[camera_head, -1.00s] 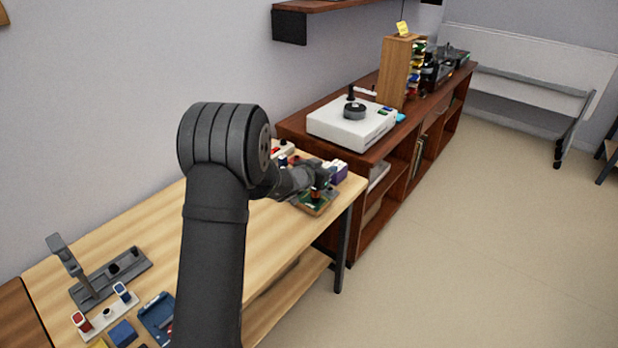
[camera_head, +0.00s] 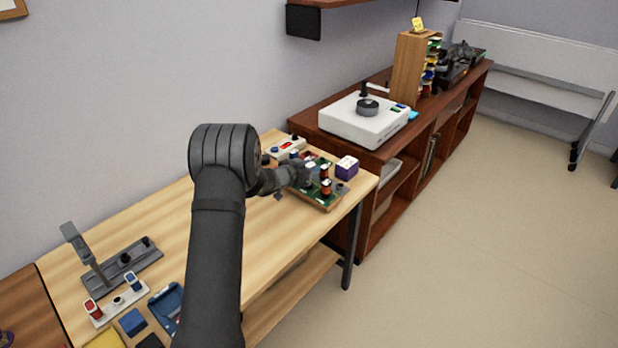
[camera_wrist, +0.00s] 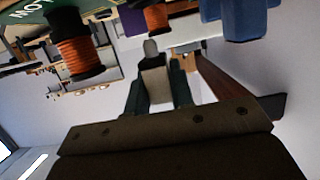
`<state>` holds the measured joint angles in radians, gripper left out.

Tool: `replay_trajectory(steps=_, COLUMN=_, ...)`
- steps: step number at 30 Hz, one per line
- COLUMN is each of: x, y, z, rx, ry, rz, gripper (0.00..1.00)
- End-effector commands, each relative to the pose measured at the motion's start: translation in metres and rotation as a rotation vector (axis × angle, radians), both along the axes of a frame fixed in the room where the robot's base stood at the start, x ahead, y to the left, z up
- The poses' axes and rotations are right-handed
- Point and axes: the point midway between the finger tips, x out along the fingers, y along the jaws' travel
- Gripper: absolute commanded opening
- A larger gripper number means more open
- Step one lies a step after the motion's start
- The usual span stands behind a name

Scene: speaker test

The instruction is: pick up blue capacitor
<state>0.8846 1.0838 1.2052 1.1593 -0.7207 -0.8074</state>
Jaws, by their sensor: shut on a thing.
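My gripper (camera_head: 304,177) is over the left part of the green circuit board (camera_head: 322,202). In the wrist view, my gripper (camera_wrist: 152,65) is shut on a small pale grey piece (camera_wrist: 153,85); what it is cannot be told. A blue piece (camera_wrist: 245,20), perhaps the blue capacitor, shows at the top right of the wrist view, apart from the fingers and cut off by the frame edge. Copper coils with black ends (camera_wrist: 80,45) stand on the board, which also shows in the wrist view (camera_wrist: 20,20).
A purple and white box (camera_head: 347,167) stands right of the board. A white panel with red and blue parts (camera_head: 287,148) lies behind it. A grey stand (camera_head: 110,268) and a blue tray (camera_head: 165,303) are at the front left. The middle of the table (camera_head: 180,225) is clear.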

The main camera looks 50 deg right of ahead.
Motion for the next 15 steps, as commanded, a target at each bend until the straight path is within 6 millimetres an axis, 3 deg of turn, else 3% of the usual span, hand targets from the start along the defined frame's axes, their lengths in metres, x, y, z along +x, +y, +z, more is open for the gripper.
replay_trajectory(steps=5, x=0.006, y=0.000, z=-0.009, rx=0.001, ry=0.001, rz=-0.001, gripper=0.00)
replay_trajectory(steps=12, x=0.006, y=0.000, z=-0.039, rx=0.001, ry=0.001, rz=0.000, gripper=0.00)
replay_trajectory(steps=15, x=0.006, y=0.000, z=-0.040, rx=0.000, ry=-0.001, rz=0.000, gripper=0.00)
